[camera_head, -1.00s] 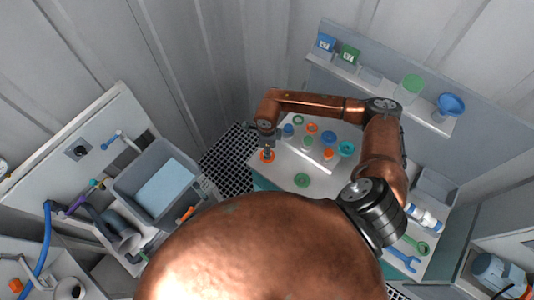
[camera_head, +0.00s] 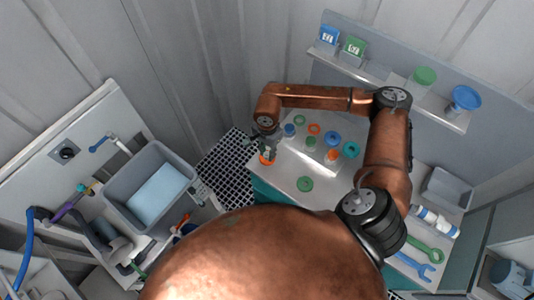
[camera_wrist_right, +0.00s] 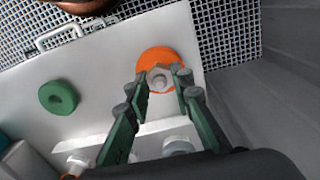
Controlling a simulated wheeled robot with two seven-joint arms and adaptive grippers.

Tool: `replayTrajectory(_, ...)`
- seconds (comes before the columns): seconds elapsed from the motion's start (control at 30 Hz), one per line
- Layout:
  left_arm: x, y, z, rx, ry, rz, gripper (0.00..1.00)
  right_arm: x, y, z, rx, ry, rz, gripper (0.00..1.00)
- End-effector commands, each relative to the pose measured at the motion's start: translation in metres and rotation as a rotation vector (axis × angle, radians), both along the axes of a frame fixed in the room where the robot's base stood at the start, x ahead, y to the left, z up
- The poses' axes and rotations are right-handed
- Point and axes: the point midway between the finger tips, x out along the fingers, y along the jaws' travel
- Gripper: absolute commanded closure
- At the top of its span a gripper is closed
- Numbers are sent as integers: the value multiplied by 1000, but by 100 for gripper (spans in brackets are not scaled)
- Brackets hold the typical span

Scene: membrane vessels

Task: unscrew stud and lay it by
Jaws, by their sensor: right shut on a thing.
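A grey hex-headed stud (camera_wrist_right: 159,79) stands in an orange round piece (camera_wrist_right: 150,58) near the edge of the light worktop, in the right wrist view. My right gripper (camera_wrist_right: 161,76) has its green fingers on either side of the stud and is shut on it. In the head view my right gripper (camera_head: 265,146) is over the same orange piece (camera_head: 267,159) at the worktop's left corner. The fingers partly hide the stud there. My left gripper is not in view.
A green ring (camera_head: 305,184) lies on the worktop (camera_head: 284,176), with several coloured round parts farther right. A green wrench (camera_head: 425,249) and a blue wrench (camera_head: 414,266) lie at lower right. A grey basin (camera_head: 128,190) stands at left. Black grating (camera_head: 226,160) lies beyond the worktop edge.

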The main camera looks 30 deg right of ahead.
Motion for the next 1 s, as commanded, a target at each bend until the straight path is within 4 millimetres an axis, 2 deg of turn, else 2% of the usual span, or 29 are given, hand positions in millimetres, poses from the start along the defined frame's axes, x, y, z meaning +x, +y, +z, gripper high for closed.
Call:
replayTrajectory(0.1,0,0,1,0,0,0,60,0,0,1,-1,0,-2,100)
replayTrajectory(0.13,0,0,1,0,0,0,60,0,0,1,-1,0,-2,78)
replayTrajectory(0.4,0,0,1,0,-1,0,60,0,0,0,0,0,-3,60)
replayTrajectory(0.77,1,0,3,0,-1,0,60,0,0,4,0,-1,-4,58)
replayTrajectory(1.0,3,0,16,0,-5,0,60,0,0,35,-1,-1,-3,58)
